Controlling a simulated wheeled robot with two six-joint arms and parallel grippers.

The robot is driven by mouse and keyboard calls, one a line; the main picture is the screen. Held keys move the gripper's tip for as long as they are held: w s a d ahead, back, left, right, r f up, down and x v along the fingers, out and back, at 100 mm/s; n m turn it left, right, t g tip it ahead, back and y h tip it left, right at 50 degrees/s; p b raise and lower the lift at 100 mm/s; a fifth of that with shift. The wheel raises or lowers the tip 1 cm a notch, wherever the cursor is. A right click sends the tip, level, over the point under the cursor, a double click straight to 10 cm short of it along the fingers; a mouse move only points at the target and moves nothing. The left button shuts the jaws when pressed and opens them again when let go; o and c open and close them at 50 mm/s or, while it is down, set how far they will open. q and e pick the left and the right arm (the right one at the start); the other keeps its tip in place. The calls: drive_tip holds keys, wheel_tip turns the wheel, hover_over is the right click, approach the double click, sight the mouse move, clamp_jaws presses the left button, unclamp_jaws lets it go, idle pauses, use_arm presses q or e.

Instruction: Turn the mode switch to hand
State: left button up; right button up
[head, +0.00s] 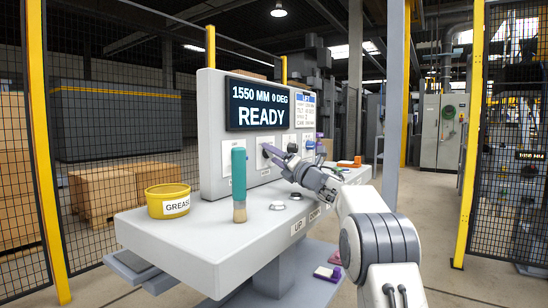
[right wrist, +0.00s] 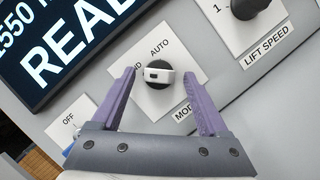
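The mode switch (right wrist: 158,76) is a black round knob with a white bar across it, on a white plate labelled AUTO, a partly covered word ending in ND, and MODE. The bar lies roughly level in the right wrist view, with a small dark mark on it; I cannot tell for sure which label it points at. My right gripper (head: 277,153) is at the console's upright panel. Its purple fingers are open, one on each side of the knob, with gaps visible in the right wrist view. My left gripper is not in view.
The READY display (head: 258,104) is above the switch. The LIFT SPEED knob (right wrist: 248,6) is to the right, an OFF plate (right wrist: 70,128) to the left. On the console shelf (head: 200,232) stand a yellow GREASE tub (head: 168,201) and a teal-handled brush (head: 239,180).

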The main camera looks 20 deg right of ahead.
drive_tip(key=b+v, duration=0.1)
drive_tip(key=v, duration=0.9)
drive_tip(key=shift+s+d+f, duration=0.1)
drive_tip(key=shift+s, duration=0.15)
